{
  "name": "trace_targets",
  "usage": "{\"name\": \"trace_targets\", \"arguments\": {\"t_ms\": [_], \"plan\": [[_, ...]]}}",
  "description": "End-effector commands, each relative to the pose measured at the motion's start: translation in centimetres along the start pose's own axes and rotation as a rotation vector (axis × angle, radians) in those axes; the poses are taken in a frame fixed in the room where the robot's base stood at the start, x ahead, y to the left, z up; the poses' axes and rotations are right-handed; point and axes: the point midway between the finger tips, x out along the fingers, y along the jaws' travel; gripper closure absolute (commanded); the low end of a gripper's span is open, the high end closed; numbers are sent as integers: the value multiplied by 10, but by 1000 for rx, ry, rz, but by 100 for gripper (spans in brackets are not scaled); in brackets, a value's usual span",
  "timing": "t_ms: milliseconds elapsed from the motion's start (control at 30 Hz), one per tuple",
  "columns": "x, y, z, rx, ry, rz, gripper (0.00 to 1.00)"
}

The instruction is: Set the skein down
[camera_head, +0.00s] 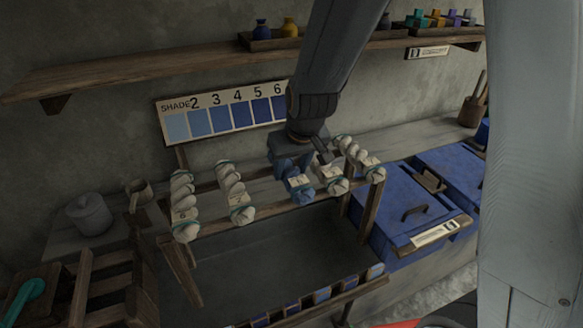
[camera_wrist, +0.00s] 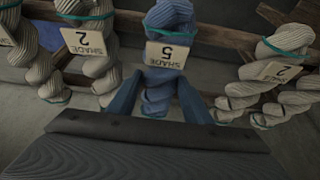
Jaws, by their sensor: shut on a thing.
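In the wrist view the blue skein (camera_wrist: 168,62) is twisted, with a teal tie and the tag facing the camera. My gripper (camera_wrist: 157,98) is shut on it, a finger on each side. The skein is at the wooden rack (camera_head: 262,212), between pale skeins. I cannot tell whether the rack bears its weight. My arm hides part of its top in the head view.
Pale skeins hang left (camera_head: 235,192) and right (camera_head: 333,178) of the blue one, close by; one tag reads "SHADE 2" (camera_wrist: 82,41). A shade chart (camera_head: 222,113) stands behind. Blue lidded vats (camera_head: 405,208) are at right. A dark trough (camera_head: 275,265) lies below the rack.

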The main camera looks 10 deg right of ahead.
Motion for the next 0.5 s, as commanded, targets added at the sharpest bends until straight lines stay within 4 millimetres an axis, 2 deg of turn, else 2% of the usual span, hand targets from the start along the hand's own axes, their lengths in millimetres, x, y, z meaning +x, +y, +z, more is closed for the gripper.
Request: {"name": "trace_targets", "arguments": {"t_ms": [67, 100, 200, 500], "plan": [[2, 0, 1, 0, 0, 0, 81], [3, 0, 1, 0, 0, 0, 53], [2, 0, 1, 0, 0, 0, 37], [2, 0, 1, 0, 0, 0, 36]]}}
